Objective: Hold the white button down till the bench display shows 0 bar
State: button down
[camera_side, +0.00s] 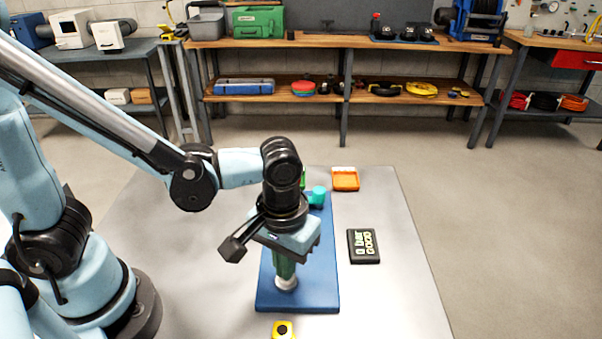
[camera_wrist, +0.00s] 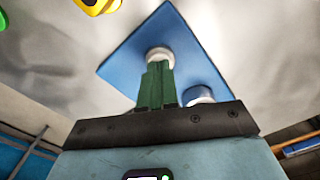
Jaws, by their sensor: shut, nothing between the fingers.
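The white button (camera_side: 286,283) stands on the blue board (camera_side: 265,294) near its front end. My gripper (camera_side: 285,272) is upright above it, with its green fingers shut and empty. The fingertips meet the top of the button in the side view. In the wrist view my gripper (camera_wrist: 157,66) covers part of the white button (camera_wrist: 160,52). How far the button is pressed in cannot be told. The bench display (camera_side: 363,246) is a dark box lying to the right of the board. Its small, turned characters look like "0 bar" with a second line, but are hard to read.
A teal cylinder (camera_side: 317,196) stands at the board's far end. An orange tray (camera_side: 345,180) lies beyond it. A yellow object (camera_side: 283,331) lies at the front. A whitish round part (camera_wrist: 199,95) shows beside the fingers. The table's right side is mostly clear.

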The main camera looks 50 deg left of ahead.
jog(key=shift+r, duration=3.5)
jog(key=w+a+r+m+t, duration=0.1)
jog(key=w+a+t, duration=0.1)
jog(key=a, duration=0.5)
jog(key=w+a+r+m+t, duration=0.1)
jog(key=w+a+m+t, duration=0.1)
jog(key=a+t, duration=0.3)
jog(key=shift+a+r, duration=0.25)
jog(key=shift+a, duration=1)
